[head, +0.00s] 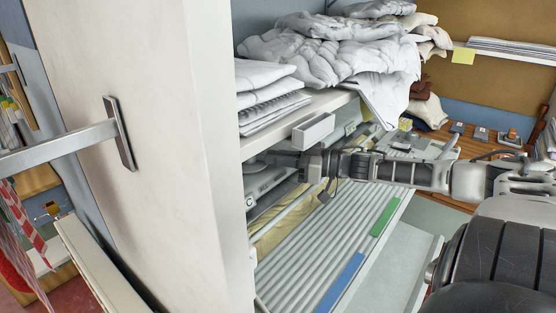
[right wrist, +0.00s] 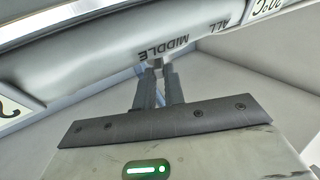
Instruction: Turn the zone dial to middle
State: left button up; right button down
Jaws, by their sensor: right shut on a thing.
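In the head view my right gripper (head: 282,158) reaches left under the shelf to the left end of the ironer (head: 262,185). In the right wrist view its two fingers (right wrist: 158,85) are close together. They are shut on the zone dial (right wrist: 156,66), of which only a small pale part shows at the fingertips. The curved panel beside the dial carries the labels MIDDLE (right wrist: 165,49) and ALL (right wrist: 222,26), seen upside down. The dial is by the word MIDDLE, but I cannot tell exactly where its pointer stands. My left gripper is not in view.
A shelf (head: 287,121) with folded white linen (head: 330,50) hangs just above my right arm. A tall cream panel (head: 165,220) closes off the left side. Ribbed slats (head: 305,255) with blue and green strips lie below the arm.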

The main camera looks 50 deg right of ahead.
jog(key=c, duration=1.5)
grip_release()
